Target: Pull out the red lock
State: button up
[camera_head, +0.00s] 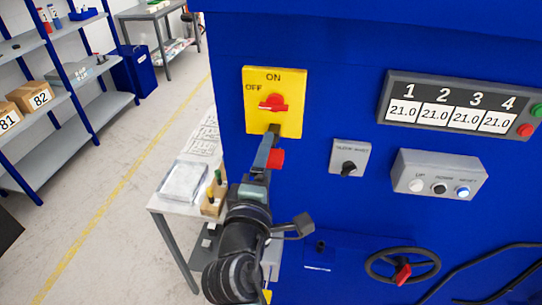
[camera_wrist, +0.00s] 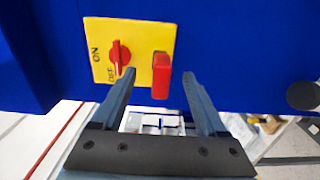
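The yellow switch plate (camera_head: 284,85) marked ON and OFF is on the blue machine front; it also shows in the wrist view (camera_wrist: 142,38). Its red rotary knob (camera_head: 273,102) points sideways in the head view. The red lock (camera_wrist: 161,76) sticks out from the plate beside the knob in the wrist view. In the head view the red lock (camera_head: 276,160) is partly hidden by my gripper (camera_head: 270,140). In the wrist view my gripper (camera_wrist: 160,88) is open, its two fingers apart, with the lock ahead of the gap, nearer the right finger. I see no clear contact.
The blue machine carries a small selector switch (camera_head: 349,160), a button box (camera_head: 440,178), a numbered display (camera_head: 455,105) and a handwheel (camera_head: 402,266). A table (camera_head: 168,203) stands left of the machine, below my gripper. Open floor lies further left, before the shelves (camera_head: 50,145).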

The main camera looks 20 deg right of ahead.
grip_shut()
dwell(0.9)
dwell(0.4)
jog(key=v, duration=0.6)
dwell(0.9)
